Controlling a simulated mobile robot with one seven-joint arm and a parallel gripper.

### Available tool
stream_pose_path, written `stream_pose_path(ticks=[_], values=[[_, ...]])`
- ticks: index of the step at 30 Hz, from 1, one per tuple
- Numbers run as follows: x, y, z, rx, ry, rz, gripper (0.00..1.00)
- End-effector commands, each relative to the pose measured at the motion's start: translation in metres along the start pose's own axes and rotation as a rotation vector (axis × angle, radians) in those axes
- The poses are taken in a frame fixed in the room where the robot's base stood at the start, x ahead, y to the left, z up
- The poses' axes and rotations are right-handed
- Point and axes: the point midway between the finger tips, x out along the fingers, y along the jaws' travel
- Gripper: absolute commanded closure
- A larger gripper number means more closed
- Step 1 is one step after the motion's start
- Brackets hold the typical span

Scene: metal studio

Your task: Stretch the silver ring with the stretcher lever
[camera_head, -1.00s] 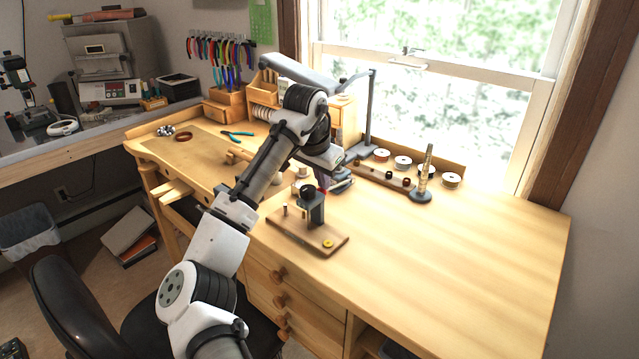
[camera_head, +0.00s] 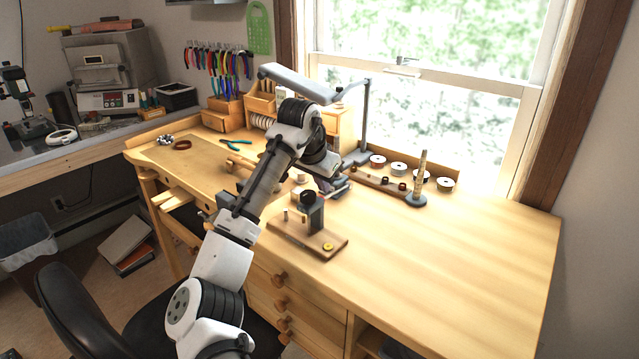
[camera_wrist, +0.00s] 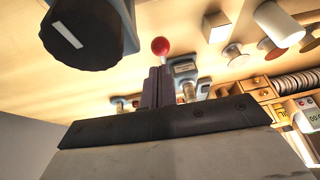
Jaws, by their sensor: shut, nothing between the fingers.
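A dark upright stand (camera_head: 313,213) with a round black top is fixed to a wooden base (camera_head: 298,240) on the bench; I take it for the stretcher. My gripper (camera_wrist: 156,86) is shut and empty, its dark fingers together in the wrist view. A red ball knob (camera_wrist: 160,46) shows just past the fingertips, seemingly apart from them. A large black round part (camera_wrist: 88,35) is close at the upper left of the wrist view. In the head view my gripper is just behind the stand, mostly hidden by my arm. I cannot make out the silver ring.
A ring mandrel (camera_head: 420,175) stands upright at the back right beside several wire spools. A lamp post (camera_head: 365,115) rises behind my arm. Pliers (camera_head: 236,143) and a brown ring-shaped item (camera_head: 182,145) lie on the left. The right half of the bench is clear.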

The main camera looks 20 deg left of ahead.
Motion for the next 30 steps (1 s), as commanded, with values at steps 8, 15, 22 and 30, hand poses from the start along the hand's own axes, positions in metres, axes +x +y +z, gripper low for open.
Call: stream_pose_path(ticks=[8,15,22,30], values=[[-0.038,0.006,-0.024,0.002,0.004,-0.001,1.00],[-0.090,0.006,-0.031,0.002,0.002,0.000,1.00],[-0.114,0.006,-0.033,0.002,0.001,0.000,0.91],[-0.090,0.010,-0.018,0.056,-0.019,-0.054,0.70]])
